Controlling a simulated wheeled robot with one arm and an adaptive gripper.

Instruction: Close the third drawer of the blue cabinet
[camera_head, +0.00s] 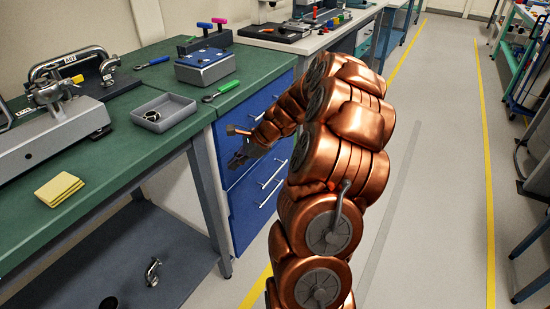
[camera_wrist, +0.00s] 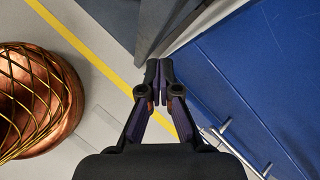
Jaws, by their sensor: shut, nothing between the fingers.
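The blue cabinet (camera_head: 243,207) stands under the green-topped bench, with silver bar handles on its drawer fronts. My arm hides part of the front, and I cannot tell which drawer is the third or how far any stands out. Contact is not clear.
The green bench (camera_head: 110,165) holds a grey tray (camera_head: 164,112), yellow notes (camera_head: 59,189) and metal instruments. A grey bench leg (camera_head: 208,205) stands just left of the cabinet. A lower shelf (camera_head: 150,255) is at left. The floor aisle (camera_head: 435,180) on the right is clear.

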